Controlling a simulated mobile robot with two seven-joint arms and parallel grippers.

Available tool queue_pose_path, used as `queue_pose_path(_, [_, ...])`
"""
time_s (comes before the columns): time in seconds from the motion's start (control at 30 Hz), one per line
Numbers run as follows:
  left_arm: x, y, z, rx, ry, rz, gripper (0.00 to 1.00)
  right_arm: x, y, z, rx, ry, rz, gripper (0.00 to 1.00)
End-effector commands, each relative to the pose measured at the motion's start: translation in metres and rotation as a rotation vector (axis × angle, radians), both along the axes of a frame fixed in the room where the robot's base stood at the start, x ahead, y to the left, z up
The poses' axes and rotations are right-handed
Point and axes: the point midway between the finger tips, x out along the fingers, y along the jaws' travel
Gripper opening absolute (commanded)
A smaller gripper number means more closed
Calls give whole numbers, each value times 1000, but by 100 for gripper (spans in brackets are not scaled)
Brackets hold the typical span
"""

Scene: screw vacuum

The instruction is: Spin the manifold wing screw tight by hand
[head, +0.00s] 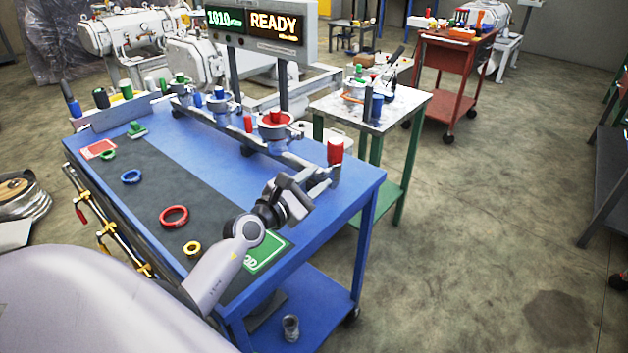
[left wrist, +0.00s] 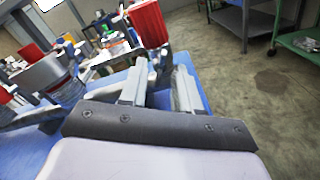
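My left gripper (head: 324,178) reaches over the bench to the right end of the grey manifold (head: 255,143). In the left wrist view its two fingers (left wrist: 162,70) stand apart, so it looks open. A grey post with a red cylindrical top (head: 335,152) is at the manifold's end, just beyond the fingertips. The red top also shows in the left wrist view (left wrist: 149,22), with grey metal below it between the fingertips. I cannot make out the wing screw itself, nor whether the fingers touch anything. My right gripper is not in view.
The blue bench (head: 350,190) carries several coloured rings, such as a red one (head: 174,216), and a green mat (head: 268,252). Red-topped (head: 275,120) and other ports line the manifold. A display (head: 262,24) reads 1010 and READY. A green-legged side table (head: 400,108) stands behind right.

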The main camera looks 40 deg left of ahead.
Motion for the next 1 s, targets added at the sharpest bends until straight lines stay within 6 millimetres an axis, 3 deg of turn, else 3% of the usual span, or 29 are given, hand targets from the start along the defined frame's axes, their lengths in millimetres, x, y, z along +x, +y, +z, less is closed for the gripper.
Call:
queue_pose_path(0.27, [-5,0,0,-1,0,0,32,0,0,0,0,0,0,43])
queue_pose_path(0.7, [-59,5,-1,0,2,1,32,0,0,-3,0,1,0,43])
queue_pose_path(1.0, [-72,6,0,-1,0,0,32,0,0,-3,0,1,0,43])
